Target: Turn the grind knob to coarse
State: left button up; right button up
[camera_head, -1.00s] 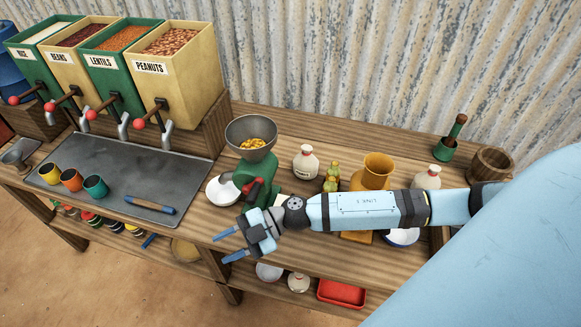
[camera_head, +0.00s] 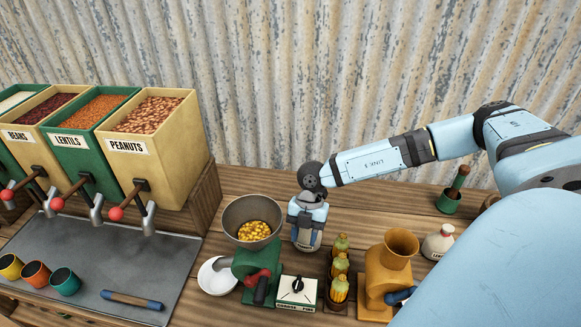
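The grind knob (camera_head: 298,285) is a small dark knob on a white-topped box beside the green grinder (camera_head: 245,264). A label strip (camera_head: 296,307) on the box's front edge seems to read coarse at left and fine at right. I cannot tell exactly where the knob points. My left gripper is out of view.
The grinder has a grey hopper (camera_head: 253,219) of yellow kernels and a red-and-black crank (camera_head: 260,284). A white bowl (camera_head: 216,278) is at its left. Corn cobs (camera_head: 339,268) and an orange grinder (camera_head: 388,270) stand close at the knob's right.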

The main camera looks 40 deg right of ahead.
aim_at(298, 280)
jog(key=p+x, duration=0.2)
jog(key=x, duration=1)
jog(key=shift+s+a+f, duration=0.25)
jog(key=shift+s+f, duration=0.05)
jog(key=shift+a+f, duration=0.1)
jog(key=shift+f, duration=0.35)
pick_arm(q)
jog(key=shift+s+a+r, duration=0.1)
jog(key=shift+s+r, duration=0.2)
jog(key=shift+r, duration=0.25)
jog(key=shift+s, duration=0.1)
pick_arm(e)
jog(key=shift+c, duration=0.2)
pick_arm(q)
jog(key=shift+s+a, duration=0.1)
pick_arm(e)
grip_shut()
